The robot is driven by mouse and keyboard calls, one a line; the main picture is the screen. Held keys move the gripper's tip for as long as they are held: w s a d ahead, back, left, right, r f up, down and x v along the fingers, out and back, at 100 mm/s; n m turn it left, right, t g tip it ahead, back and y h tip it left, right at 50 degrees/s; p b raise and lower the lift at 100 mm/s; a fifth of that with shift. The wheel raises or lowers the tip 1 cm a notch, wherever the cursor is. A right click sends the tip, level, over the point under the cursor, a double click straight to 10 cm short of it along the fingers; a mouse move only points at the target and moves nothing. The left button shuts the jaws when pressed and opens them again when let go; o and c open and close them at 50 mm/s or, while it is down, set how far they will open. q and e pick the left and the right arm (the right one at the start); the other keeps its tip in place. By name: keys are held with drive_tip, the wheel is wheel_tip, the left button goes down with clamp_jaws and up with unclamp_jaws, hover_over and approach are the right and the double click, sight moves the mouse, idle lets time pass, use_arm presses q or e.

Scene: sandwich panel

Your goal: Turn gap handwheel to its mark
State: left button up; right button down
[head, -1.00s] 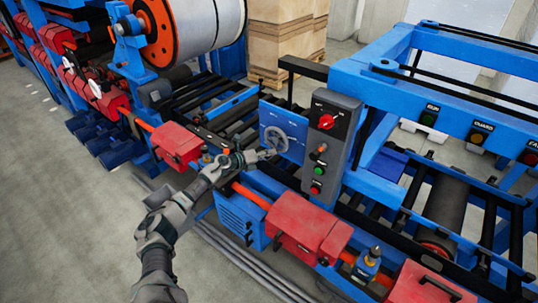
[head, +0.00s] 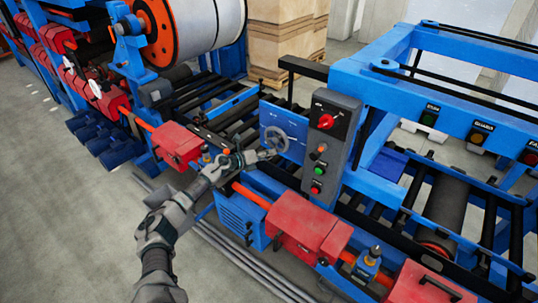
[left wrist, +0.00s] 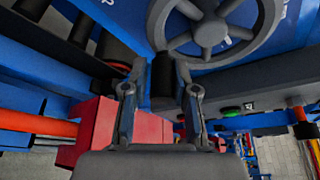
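The grey spoked gap handwheel (head: 275,139) is on a blue panel (head: 294,128) beside the grey control box. It also shows large at the top of the left wrist view (left wrist: 208,30). Small white markings show on the panel behind it; I cannot tell which is the mark. My left gripper (head: 260,155) is at the wheel's lower left. In the left wrist view its two fingers (left wrist: 160,72) are apart, just below the rim. A dark ribbed cylinder (left wrist: 163,78) shows between them; I cannot tell whether they touch it. My right gripper is not in view.
The control box (head: 331,140) with a red switch and several buttons stands right of the wheel. A blue frame (head: 440,75) with rollers is at right. Grey floor is open at left.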

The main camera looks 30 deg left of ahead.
use_arm(q)
drive_tip(key=shift+o, duration=1.4)
drive_tip(key=shift+a+f, duration=0.1)
drive_tip(key=shift+f, duration=0.3)
drive_tip(key=v, duration=1.2)
drive_tip(key=shift+a, duration=0.3)
drive_tip(key=shift+w, duration=0.15)
